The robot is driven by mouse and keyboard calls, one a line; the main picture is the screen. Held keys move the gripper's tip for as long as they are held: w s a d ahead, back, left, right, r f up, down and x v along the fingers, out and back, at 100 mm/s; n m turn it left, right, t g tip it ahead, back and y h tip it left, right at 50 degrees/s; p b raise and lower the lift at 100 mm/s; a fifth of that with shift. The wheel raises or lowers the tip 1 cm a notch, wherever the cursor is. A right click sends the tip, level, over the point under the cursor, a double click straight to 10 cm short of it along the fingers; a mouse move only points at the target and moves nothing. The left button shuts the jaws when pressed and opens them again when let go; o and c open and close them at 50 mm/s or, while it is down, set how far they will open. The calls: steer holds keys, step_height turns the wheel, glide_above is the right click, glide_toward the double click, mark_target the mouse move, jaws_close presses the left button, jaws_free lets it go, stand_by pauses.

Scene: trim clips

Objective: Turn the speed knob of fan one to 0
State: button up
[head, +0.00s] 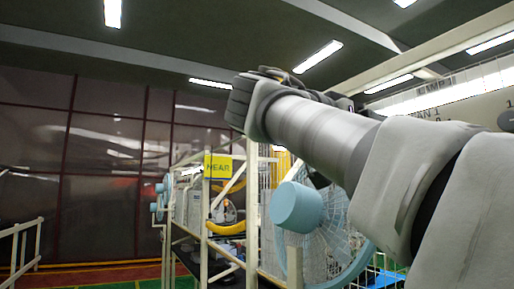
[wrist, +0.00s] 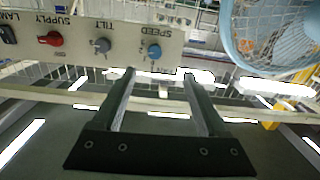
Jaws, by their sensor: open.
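In the wrist view, which is upside down, a beige control panel (wrist: 130,48) carries a blue knob (wrist: 155,50) labelled SPEED. My gripper (wrist: 159,73) is open and empty, its two fingertips apart on either side of the knob's line and short of it in the picture. Whether they touch the panel I cannot tell. The knob's scale marks are too small to read. My arm hides the speed knob and most of my gripper there.
Beside the speed knob are a grey TILT knob (wrist: 102,45), a red SUPPLY knob (wrist: 51,39) and a dark LAMP switch (wrist: 8,34). A light blue caged fan (wrist: 272,35) stands close by. The head view shows a yellow NEAR sign (head: 218,167) on a white frame.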

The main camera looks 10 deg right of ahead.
steer(key=w+d+r+m+p, duration=0.1)
steer(key=w+d+p, duration=0.2)
steer(key=d, duration=1.3)
steer(key=w, duration=0.3)
steer(key=shift+d+r+h, duration=0.15)
steer(key=shift+r+h, duration=0.05)
steer(key=shift+h, duration=0.1)
steer(key=shift+w, duration=0.1)
jaws_close()
